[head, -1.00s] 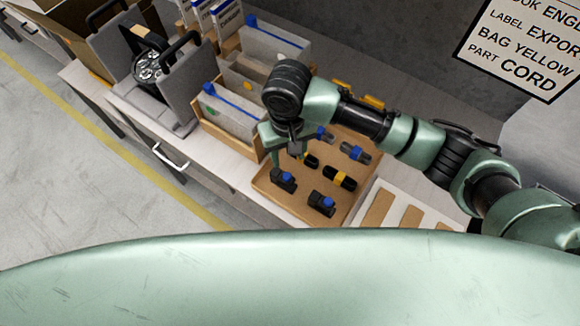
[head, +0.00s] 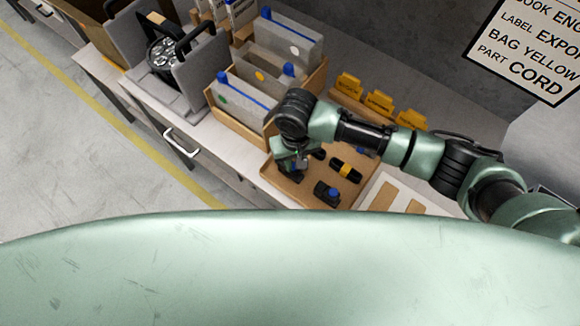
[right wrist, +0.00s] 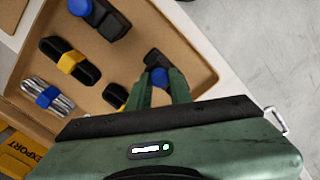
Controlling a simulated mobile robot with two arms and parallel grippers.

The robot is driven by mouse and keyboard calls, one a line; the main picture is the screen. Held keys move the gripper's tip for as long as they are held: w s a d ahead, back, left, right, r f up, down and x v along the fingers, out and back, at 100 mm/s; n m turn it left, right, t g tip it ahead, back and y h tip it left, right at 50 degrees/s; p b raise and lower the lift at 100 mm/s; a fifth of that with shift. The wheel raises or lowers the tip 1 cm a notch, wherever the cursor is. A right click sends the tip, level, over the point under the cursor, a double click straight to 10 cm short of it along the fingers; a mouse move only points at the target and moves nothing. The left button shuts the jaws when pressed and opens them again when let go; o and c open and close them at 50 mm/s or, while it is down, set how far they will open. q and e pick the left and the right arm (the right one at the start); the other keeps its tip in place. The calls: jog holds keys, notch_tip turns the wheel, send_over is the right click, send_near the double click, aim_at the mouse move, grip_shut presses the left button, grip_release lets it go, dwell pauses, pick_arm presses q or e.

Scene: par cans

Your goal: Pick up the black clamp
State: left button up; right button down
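A black clamp with a blue knob (right wrist: 155,62) lies in the brown tray (right wrist: 150,25), near one corner. My right gripper (right wrist: 163,80) is right above this clamp, with its two green fingers apart and the blue knob showing between their tips. I cannot tell if they touch it. In the head view my right gripper (head: 293,163) hides much of that clamp. A second black clamp with a blue knob (head: 327,193) lies to the right in the tray, and it also shows in the right wrist view (right wrist: 100,15). My left gripper is not in view.
Black cords with yellow bands (right wrist: 70,60) and a grey cord with a blue band (right wrist: 48,95) share the tray. Yellow tags (head: 380,102) stand behind it. A wooden box with dividers (head: 240,130) is to its left. A white board (head: 385,195) lies to its right.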

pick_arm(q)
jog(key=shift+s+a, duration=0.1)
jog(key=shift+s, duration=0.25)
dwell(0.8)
pick_arm(e)
jog(key=shift+r, duration=0.1)
dwell(0.4)
